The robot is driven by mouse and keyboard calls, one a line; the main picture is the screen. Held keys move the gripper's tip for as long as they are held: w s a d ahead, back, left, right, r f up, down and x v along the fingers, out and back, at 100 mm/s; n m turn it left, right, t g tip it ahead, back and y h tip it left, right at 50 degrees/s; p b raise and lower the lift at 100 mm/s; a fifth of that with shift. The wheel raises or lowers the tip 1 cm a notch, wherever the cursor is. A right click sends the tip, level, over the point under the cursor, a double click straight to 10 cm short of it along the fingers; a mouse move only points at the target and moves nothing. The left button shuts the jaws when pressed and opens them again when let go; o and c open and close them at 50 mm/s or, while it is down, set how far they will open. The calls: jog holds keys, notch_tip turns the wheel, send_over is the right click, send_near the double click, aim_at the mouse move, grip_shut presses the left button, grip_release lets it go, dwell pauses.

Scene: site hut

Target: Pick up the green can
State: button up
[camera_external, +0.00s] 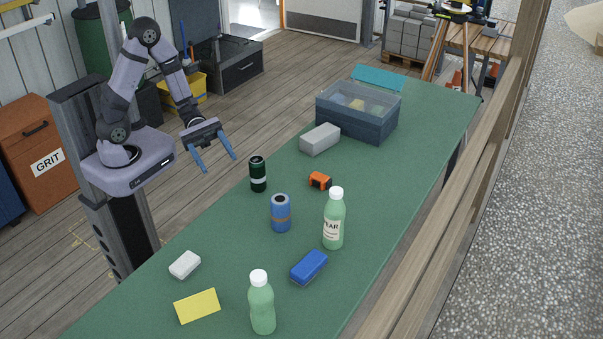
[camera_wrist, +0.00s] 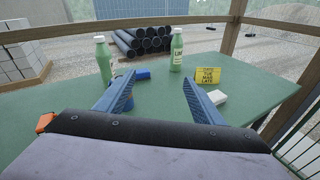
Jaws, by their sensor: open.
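The green can (camera_external: 258,174) is dark green with a pale band. It stands upright on the green table (camera_external: 400,210), near the edge on my side, in the external view. I cannot make it out in the wrist view, where my gripper's body covers the near table. My gripper (camera_external: 219,163) is open and empty, to the left of the can and apart from it, with its blue fingers slanting down. Both fingers also show in the wrist view (camera_wrist: 158,84), with nothing between them.
A blue can (camera_external: 281,213) and an orange item (camera_external: 320,181) stand close to the green can. Green bottles (camera_external: 334,222) (camera_external: 262,305), a blue block (camera_external: 309,267), a white block (camera_external: 185,264) and a yellow sign (camera_external: 197,306) are nearer the camera. A grey block (camera_external: 320,139) and bin (camera_external: 350,127) lie beyond.

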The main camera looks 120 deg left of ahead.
jog(key=s+a+n+t+y, duration=0.35)
jog(key=a+n+y, duration=0.45)
jog(key=a, duration=0.5)
send_near(257, 172)
jog(key=shift+w+a+f+m, duration=0.3)
jog(key=shift+w+a+f, duration=0.35)
jog(key=shift+f, duration=0.25)
jog(key=shift+w+a+p, duration=0.2)
jog(key=shift+w+p, duration=0.2)
jog(key=shift+w, duration=1.1)
jog(key=shift+w+a+f+p, duration=0.1)
jog(key=shift+w+p, duration=0.15)
jog(key=shift+w, duration=0.45)
jog(key=shift+w+a+r+p, duration=0.1)
jog(key=shift+w+p, duration=0.15)
jog(key=shift+w, duration=0.45)
jog(key=shift+w+a+f+p, duration=0.1)
jog(key=shift+w+p, duration=0.15)
jog(key=shift+w, duration=0.45)
jog(key=c, duration=1.1)
